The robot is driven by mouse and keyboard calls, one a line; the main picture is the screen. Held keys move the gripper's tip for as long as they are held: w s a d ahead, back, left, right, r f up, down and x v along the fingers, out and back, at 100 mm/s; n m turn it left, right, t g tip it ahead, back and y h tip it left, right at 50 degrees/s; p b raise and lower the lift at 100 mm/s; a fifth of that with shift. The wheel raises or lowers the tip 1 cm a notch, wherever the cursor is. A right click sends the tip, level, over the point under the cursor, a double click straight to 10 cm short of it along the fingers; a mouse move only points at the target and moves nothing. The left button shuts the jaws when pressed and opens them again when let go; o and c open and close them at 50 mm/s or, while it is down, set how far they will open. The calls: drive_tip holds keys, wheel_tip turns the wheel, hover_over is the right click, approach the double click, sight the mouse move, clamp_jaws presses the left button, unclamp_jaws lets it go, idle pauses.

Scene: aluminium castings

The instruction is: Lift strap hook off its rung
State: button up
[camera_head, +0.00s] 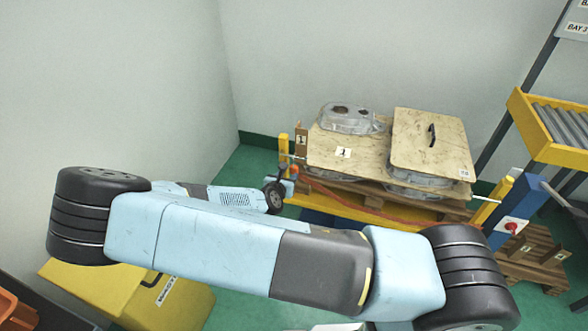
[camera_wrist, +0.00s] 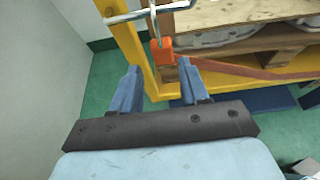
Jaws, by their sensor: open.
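The strap hook (camera_wrist: 154,22) is a thin metal piece over a grey metal rung (camera_wrist: 179,6) in the wrist view, with an orange block (camera_wrist: 162,50) below it. The rung sticks out from a yellow post (camera_wrist: 131,42). A red-brown strap (camera_wrist: 245,71) runs right from near the block; it also shows in the head view (camera_head: 345,197). My gripper (camera_wrist: 157,84) is open, its two blue fingers apart and empty. In the picture the orange block lies just above the gap between the fingertips, and I see no contact. In the head view my gripper (camera_head: 286,182) is small beside the post.
A pallet (camera_head: 440,207) carries castings (camera_head: 345,117) and board sheets (camera_head: 405,125) behind the yellow frame. A blue post with a red button (camera_head: 511,227) and a roller conveyor (camera_head: 560,125) stand right. A yellow box (camera_head: 95,290) is low left. Green floor is clear left of the frame.

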sight(293, 170)
drive_tip(key=shift+x, duration=4)
drive_tip(key=shift+d+r, duration=0.15)
drive_tip(key=shift+d, duration=0.05)
clamp_jaws()
drive_tip(key=shift+r, duration=0.15)
